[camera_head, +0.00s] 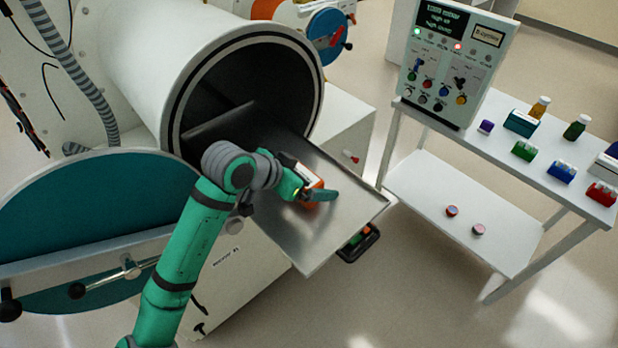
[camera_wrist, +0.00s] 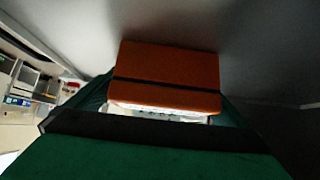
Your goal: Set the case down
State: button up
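The orange case (camera_head: 307,174) has a dark band and a pale side. In the wrist view the case (camera_wrist: 166,66) sits between the green fingers of my gripper (camera_wrist: 165,92), one finger along each side. In the head view my gripper (camera_head: 310,190) is over the metal tray (camera_head: 335,215), with the case between its fingers. The tray slides out of the open round port (camera_head: 250,90). The case is at or just above the tray's surface; I cannot tell whether it touches. Part of the case is hidden by the fingers.
The teal round door (camera_head: 100,215) stands open at the left. The tray around the case looks bare. A white table (camera_head: 540,165) at the right holds a control panel (camera_head: 455,60), bottles and several small coloured cases. Two small round items lie on its lower shelf (camera_head: 480,205).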

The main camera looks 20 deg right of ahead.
jog(key=shift+a+r, duration=0.2)
jog(key=shift+r, duration=0.05)
jog(key=v, duration=1)
jog(key=shift+a, duration=0.2)
